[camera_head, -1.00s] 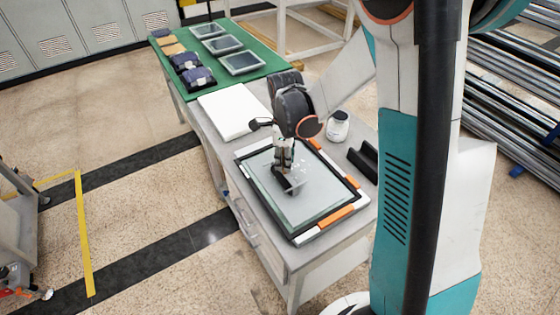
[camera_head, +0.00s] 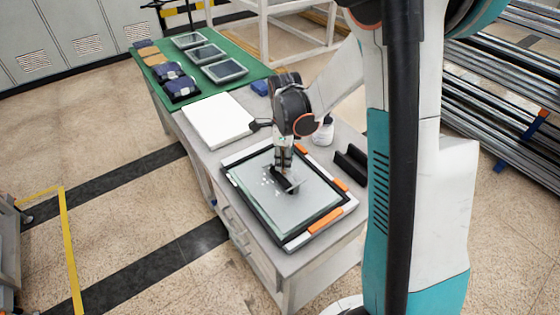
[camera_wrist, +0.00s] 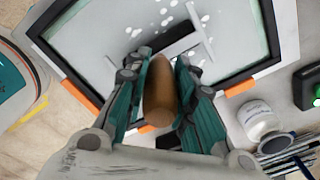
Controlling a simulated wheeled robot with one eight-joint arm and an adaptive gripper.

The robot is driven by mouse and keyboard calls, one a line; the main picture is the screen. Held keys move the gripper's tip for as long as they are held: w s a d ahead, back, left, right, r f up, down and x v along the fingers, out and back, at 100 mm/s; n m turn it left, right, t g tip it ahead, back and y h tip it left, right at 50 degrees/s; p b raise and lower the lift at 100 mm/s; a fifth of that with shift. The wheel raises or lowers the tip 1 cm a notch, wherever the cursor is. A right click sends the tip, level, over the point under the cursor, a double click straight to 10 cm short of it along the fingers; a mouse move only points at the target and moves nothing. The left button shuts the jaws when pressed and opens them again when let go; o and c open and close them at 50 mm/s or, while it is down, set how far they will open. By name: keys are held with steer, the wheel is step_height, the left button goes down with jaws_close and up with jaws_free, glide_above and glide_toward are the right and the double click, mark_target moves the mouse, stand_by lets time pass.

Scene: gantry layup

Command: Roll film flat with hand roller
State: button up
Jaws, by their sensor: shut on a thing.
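My gripper (camera_head: 284,163) points down over the framed panel, and in the wrist view its teal fingers (camera_wrist: 160,95) are shut on the brown handle of the hand roller (camera_wrist: 159,98). The roller's dark head (camera_head: 284,180) is at the film surface; contact cannot be told for sure. The film (camera_head: 298,208) is a pale grey sheet inside a black frame with orange and white edge pieces (camera_head: 325,219). Several white bubble-like spots (camera_head: 268,182) show left of the roller, and also in the wrist view (camera_wrist: 165,12).
A white board (camera_head: 215,120) lies behind the frame. A white jar (camera_head: 324,133) and a black holder (camera_head: 351,163) stand to the right. A green-topped table (camera_head: 200,97) with trays and dark blue packs is at the back. Metal bars (camera_head: 500,85) are stacked at the right.

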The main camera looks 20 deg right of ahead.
steer(key=shift+w+d, duration=0.65)
steer(key=shift+d, duration=2.6)
steer(key=s+a+b, duration=0.1)
steer(key=s+a, duration=0.2)
steer(key=a, duration=1)
steer(key=shift+a+b, duration=0.25)
steer(key=shift+b, duration=0.05)
steer(key=shift+w, duration=0.1)
step_height(320, 180, up, 5)
steer(key=p, duration=0.3)
steer(key=shift+f, duration=0.1)
